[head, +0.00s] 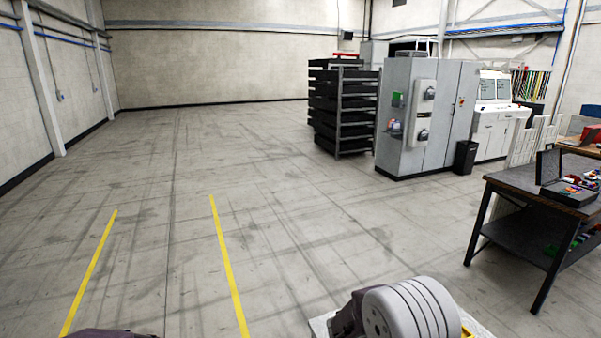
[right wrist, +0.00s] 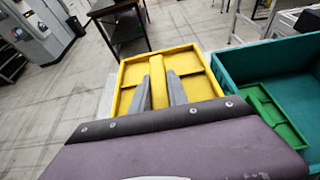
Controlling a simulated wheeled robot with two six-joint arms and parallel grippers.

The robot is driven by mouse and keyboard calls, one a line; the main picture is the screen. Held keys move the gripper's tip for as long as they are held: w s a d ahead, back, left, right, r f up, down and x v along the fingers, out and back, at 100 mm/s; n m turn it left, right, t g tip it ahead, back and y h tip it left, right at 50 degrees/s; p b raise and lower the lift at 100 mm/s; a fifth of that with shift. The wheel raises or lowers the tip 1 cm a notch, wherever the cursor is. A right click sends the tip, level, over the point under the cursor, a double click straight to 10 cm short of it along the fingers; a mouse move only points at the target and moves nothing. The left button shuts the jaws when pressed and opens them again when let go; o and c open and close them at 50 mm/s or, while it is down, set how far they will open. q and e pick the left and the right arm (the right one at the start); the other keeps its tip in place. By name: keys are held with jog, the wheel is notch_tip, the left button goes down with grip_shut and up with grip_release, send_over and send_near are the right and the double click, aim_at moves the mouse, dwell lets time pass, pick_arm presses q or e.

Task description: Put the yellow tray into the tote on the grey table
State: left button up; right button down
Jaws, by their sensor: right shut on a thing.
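The yellow tray (right wrist: 197,61) is a shallow square tray with a bar across its middle. My right gripper (right wrist: 164,68) is shut on that middle bar, one grey finger on each side. In the head view only a small yellow sliver (head: 467,332) shows beside my right arm at the bottom edge. My left gripper is outside both views; only a dark bit of my left arm shows at the bottom left.
A teal bin (right wrist: 226,72) with a green tray (right wrist: 272,112) in it stands right of the yellow tray. A dark workbench (head: 535,193) with a black case (head: 570,193) is at the right. A grey cabinet (head: 420,120) and black rack (head: 343,105) stand farther back. The left floor is clear.

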jog(key=shift+n+t+y, duration=0.3)
jog(key=shift+n+t, duration=0.2)
jog(key=a+f+b, duration=0.1)
jog(key=a, duration=0.1)
jog(key=a+f+b, duration=0.1)
jog(key=a+f, duration=0.1)
jog(key=shift+w+f+b, duration=0.1)
jog(key=shift+w+b, duration=0.1)
jog(key=shift+b, duration=0.2)
jog(key=s+a+f+n+t+b, duration=0.1)
jog(key=s+a+f+b, duration=0.1)
jog(key=f, duration=0.3)
jog(key=s+a+f+n+t+y+b, duration=0.1)
jog(key=s+a+f+b, duration=0.1)
jog(key=f, duration=0.3)
jog(key=s+a+f+n+t+y+b, duration=0.1)
jog(key=s+a+f+b, duration=0.1)
jog(key=s+a+f, duration=0.1)
jog(key=shift+s+a+f, duration=0.15)
jog(key=shift+a+f, duration=0.55)
jog(key=shift+f, duration=0.2)
jog(key=shift+s+d+f, duration=0.25)
jog(key=shift+s+d, duration=0.05)
jog(key=shift+s, duration=0.35)
jog(key=shift+s+d+f, duration=0.25)
jog(key=shift+s+d, duration=0.05)
jog(key=shift+s, duration=0.3)
jog(key=shift+d+r+m+g+h, duration=0.1)
jog(key=shift+d+m+g+h, duration=0.05)
jog(key=shift+m+g+h, duration=0.3)
